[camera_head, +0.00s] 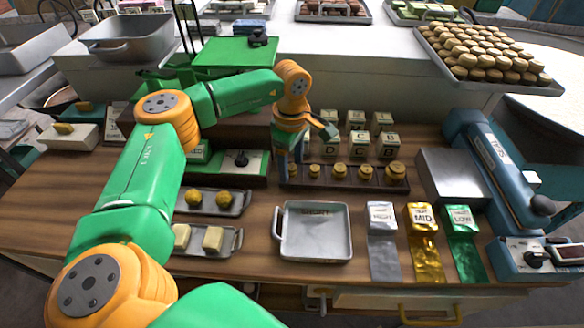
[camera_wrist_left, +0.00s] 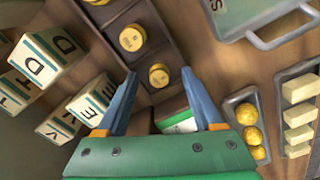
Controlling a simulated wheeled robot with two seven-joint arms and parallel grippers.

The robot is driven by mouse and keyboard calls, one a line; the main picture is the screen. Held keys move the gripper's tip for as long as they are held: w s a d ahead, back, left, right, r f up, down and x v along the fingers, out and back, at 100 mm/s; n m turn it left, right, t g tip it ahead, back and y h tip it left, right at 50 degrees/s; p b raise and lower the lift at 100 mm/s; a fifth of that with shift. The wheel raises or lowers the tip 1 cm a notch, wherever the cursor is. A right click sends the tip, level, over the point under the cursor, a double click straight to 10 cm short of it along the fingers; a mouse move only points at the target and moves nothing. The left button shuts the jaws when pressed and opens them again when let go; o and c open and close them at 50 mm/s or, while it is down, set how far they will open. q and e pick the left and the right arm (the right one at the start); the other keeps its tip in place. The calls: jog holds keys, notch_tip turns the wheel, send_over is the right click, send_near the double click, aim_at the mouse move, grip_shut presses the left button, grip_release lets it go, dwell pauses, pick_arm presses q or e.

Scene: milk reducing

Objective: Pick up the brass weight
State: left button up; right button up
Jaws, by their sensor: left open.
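Several brass weights stand in a row in a dark wooden rack (camera_head: 340,185), growing larger toward the right; the nearest one to my gripper is the small brass weight (camera_head: 314,170). My left gripper (camera_head: 289,172) points down at the rack's left end and hides part of it. In the left wrist view, a brass weight (camera_wrist_left: 158,76) shows between the open fingertips of my left gripper (camera_wrist_left: 159,77), with visible gaps on both sides. Another brass weight (camera_wrist_left: 133,37) is farther along the rack. The left gripper is empty. My right gripper is not in view.
Lettered cream blocks (camera_head: 358,145) stand behind the rack. Silver, gold and green bags (camera_head: 422,218) lie at right, beside a blue machine (camera_head: 500,170).

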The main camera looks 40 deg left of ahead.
pick_arm(q)
grip_shut()
jog(key=shift+r, duration=0.1)
